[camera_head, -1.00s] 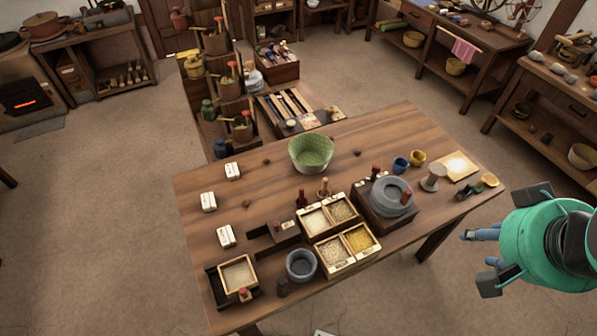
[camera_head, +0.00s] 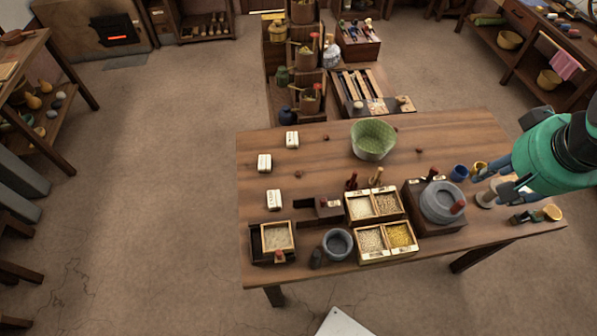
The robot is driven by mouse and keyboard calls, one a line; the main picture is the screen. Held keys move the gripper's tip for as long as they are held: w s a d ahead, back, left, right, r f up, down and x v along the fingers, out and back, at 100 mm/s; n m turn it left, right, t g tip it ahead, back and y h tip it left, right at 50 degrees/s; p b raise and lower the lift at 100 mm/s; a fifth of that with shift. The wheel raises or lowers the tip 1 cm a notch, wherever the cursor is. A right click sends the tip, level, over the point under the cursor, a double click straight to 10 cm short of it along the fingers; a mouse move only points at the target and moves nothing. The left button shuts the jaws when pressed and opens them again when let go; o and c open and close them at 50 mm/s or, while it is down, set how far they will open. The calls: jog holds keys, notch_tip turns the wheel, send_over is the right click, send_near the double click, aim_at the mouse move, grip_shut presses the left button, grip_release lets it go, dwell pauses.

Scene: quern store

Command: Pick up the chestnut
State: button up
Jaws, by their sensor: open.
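Small brown, nut-like pieces lie apart on the wooden table (camera_head: 330,160): one (camera_head: 326,138) near the back left, one (camera_head: 298,174) by the white blocks, and one (camera_head: 419,151) right of the green basket. They look like chestnuts but are too small to be sure. My teal gripper (camera_head: 487,182) is over the table's right end, open, with its fingers pointing left. It is well to the right of the nearest brown piece. Nothing shows between its fingers, though a pale spool-like thing is partly hidden behind them.
The green basket (camera_head: 373,151) stands at the table's back. A grey quern (camera_head: 441,203), grain boxes (camera_head: 375,218), a blue cup (camera_head: 459,172) and a grey mortar (camera_head: 338,243) crowd the front and right. White labelled blocks (camera_head: 264,163) line the left. The middle back is mostly clear.

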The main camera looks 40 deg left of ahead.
jog(key=w+a+f+n+g+p, duration=0.1)
jog(key=w+a+f, duration=0.1)
jog(key=w+a, duration=0.3)
jog(key=w+a+f+n+p, duration=0.1)
jog(key=w+a+n, duration=0.15)
jog(key=a, duration=0.45)
jog(key=n+g+h+p, duration=0.1)
jog(key=n+g+p, duration=0.2)
jog(key=n+p, duration=0.3)
send_over(298, 171)
notch_tip(298, 171, down, 27)
jog(key=shift+s+d, duration=0.1)
jog(key=shift+d, duration=0.05)
jog(key=shift+f, duration=0.1)
jog(key=shift+f+b, duration=0.4)
jog(key=shift+f, duration=3.85)
